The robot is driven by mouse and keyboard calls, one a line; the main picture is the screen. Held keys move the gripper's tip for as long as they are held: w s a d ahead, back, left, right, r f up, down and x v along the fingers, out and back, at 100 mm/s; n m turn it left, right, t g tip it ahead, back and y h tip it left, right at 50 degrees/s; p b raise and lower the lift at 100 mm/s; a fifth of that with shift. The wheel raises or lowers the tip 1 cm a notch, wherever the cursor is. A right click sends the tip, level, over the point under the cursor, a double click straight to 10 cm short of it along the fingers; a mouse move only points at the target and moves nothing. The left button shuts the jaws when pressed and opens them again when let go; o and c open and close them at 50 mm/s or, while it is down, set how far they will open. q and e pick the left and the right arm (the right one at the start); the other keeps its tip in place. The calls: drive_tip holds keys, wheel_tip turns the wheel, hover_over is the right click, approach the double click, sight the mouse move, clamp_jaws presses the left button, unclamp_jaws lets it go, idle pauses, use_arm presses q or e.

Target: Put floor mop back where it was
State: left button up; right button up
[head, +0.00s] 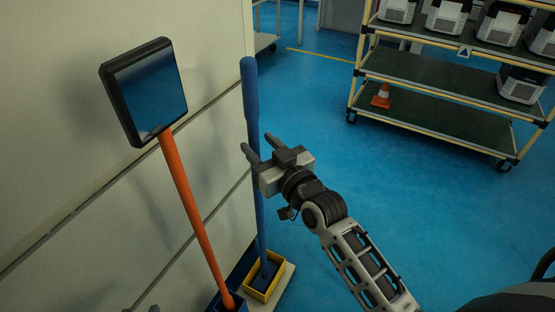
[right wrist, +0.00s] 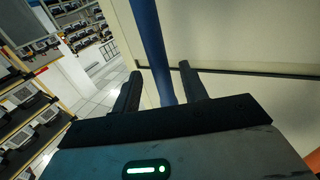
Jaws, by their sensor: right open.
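The floor mop appears to be the blue pole (head: 251,95) with a thicker blue grip at its top. It stands nearly upright beside the cream wall, its foot in a yellow-rimmed holder (head: 277,283). My right gripper (head: 257,145) is open at the pole, below the thick grip. In the right wrist view the blue pole (right wrist: 152,50) runs between the two spread fingers (right wrist: 161,90); contact cannot be told. Only small dark tips, probably of my left gripper (head: 140,309), show at the bottom edge in the head view.
An orange pole (head: 190,205) with a black-framed square mirror (head: 148,90) leans left of the mop, its foot in a blue holder (head: 238,303). The blue floor between is clear.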

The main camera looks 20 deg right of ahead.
drive_tip(key=s+a+f+g, duration=0.2)
drive_tip(key=s+f, duration=0.3)
drive_tip(key=s, duration=0.5)
drive_tip(key=s+a+f+g, duration=0.2)
drive_tip(key=s+f+g, duration=0.2)
drive_tip(key=s, duration=0.6)
drive_tip(key=shift+s+f+y, duration=0.3)
drive_tip(key=shift+s+f, duration=0.05)
drive_tip(key=shift+f, duration=0.05)
